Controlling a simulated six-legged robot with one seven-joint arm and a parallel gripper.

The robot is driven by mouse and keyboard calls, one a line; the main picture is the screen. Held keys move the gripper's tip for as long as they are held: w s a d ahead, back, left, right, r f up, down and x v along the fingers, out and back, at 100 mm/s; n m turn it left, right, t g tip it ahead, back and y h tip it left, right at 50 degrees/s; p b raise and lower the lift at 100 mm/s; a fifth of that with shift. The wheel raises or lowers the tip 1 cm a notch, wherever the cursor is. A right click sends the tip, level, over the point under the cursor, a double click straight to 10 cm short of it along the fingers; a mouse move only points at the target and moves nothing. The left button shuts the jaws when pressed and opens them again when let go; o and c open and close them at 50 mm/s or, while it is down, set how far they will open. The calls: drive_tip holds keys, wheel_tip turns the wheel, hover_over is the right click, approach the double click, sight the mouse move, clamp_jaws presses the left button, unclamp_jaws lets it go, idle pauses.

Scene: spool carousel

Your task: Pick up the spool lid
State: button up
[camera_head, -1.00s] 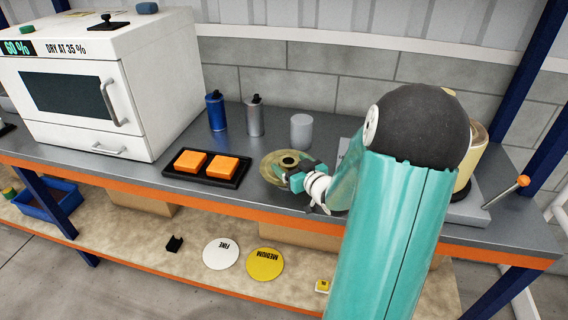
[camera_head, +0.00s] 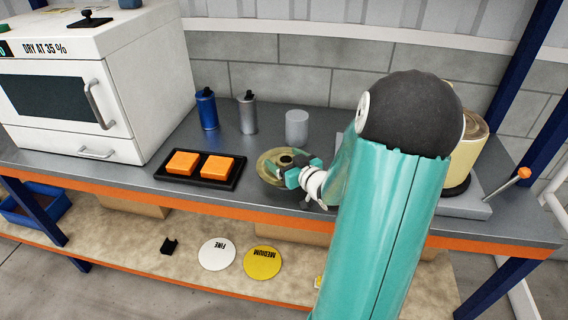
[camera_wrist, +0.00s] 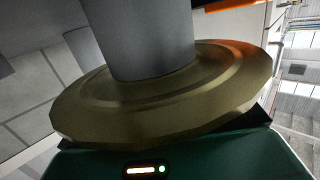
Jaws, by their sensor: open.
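The spool lid is most likely the flat olive-yellow disc (camera_head: 265,171) with a dark centre, at the bench's front, left of my arm. My gripper (camera_head: 290,172) is at the right part of the disc and overlaps it in the head view. It is open; its fingertips are small there, and I cannot tell whether they touch the disc. In the wrist view the disc (camera_wrist: 90,112) fills the middle, close above the dark green gripper body. A grey cylinder (camera_wrist: 140,35) rises over its centre in that view; I cannot tell whether it is joined to the disc or stands behind it.
A light grey cylinder (camera_head: 296,127) stands behind the disc. A black tray (camera_head: 234,179) with two orange blocks lies to its left, with a blue bottle (camera_head: 207,112) and a silver bottle (camera_head: 247,115) behind. A white oven (camera_head: 150,95) is far left; a cream spool (camera_head: 465,140) is right.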

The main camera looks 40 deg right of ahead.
drive_tip(key=shift+s, duration=0.2)
drive_tip(key=c, duration=0.3)
drive_tip(key=shift+w, duration=0.15)
drive_tip(key=c, duration=1.1)
drive_tip(key=shift+c, duration=0.4)
drive_tip(key=shift+r, duration=0.25)
